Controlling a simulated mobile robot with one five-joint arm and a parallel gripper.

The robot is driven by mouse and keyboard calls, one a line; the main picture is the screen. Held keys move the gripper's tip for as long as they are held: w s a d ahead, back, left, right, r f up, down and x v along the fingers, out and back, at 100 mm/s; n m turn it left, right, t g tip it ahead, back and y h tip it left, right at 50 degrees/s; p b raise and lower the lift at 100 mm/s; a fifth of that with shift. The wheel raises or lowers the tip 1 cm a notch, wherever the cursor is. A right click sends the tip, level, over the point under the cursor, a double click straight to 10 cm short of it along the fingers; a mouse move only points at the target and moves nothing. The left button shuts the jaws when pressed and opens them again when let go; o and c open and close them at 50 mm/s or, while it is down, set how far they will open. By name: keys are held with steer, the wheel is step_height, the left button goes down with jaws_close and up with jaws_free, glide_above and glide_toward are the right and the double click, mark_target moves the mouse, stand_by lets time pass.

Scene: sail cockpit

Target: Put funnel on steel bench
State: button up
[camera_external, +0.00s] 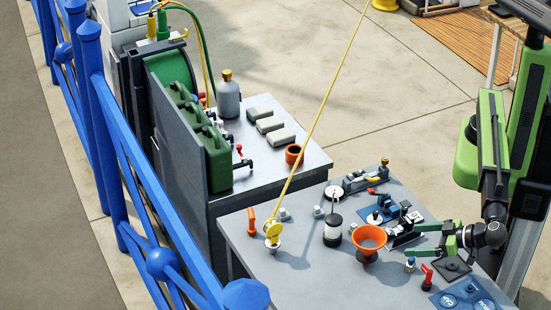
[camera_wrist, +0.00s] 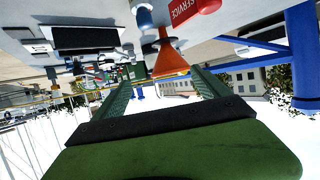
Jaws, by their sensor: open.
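The orange funnel (camera_external: 369,238) stands upright, wide mouth up, on the near grey table (camera_external: 300,264). My gripper (camera_external: 413,240) is open at the funnel's right, its fingers pointing toward it with a small gap. In the wrist view, which looks inverted, the funnel (camera_wrist: 170,60) shows beyond and between the spread green fingers (camera_wrist: 158,82). Nothing is held. A bench with a pale metallic top (camera_external: 235,172), likely the steel bench, stands behind and left of the near table.
The bench holds green canisters (camera_external: 205,140), a grey bottle (camera_external: 229,98), grey blocks (camera_external: 270,124) and an orange-brown ring (camera_external: 293,155). A blue railing (camera_external: 150,200) runs left.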

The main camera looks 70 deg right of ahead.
steer(key=s+a+f+y, duration=0.1)
steer(key=s+f, duration=0.2)
steer(key=s, duration=0.1)
steer(key=b, duration=0.5)
glide_toward(375, 256)
steer(key=w, duration=0.1)
steer(key=w+f, duration=0.1)
steer(key=w, duration=0.1)
steer(key=shift+w+a+f+n, duration=0.1)
steer(key=shift+w+f+n, duration=0.15)
steer(key=shift+w+n, duration=0.15)
steer(key=shift+b+x, duration=0.9)
steer(key=shift+x, duration=2.05)
steer(key=shift+r, duration=0.25)
steer(key=c, duration=1.7)
steer(key=shift+o, duration=0.2)
steer(key=s+r+p, duration=0.2)
steer(key=shift+s+r+p, duration=0.15)
steer(key=shift+r+p, duration=0.15)
steer(key=shift+p, duration=0.1)
steer(key=s+r+p, duration=0.9)
steer(key=s, duration=0.3)
steer(key=w+f+b, duration=0.8)
steer(key=w, duration=0.1)
steer(key=shift+w+f+b, duration=0.25)
steer(key=shift+w+b, duration=0.05)
steer(key=shift+w+f, duration=0.1)
steer(key=shift+w, duration=0.4)
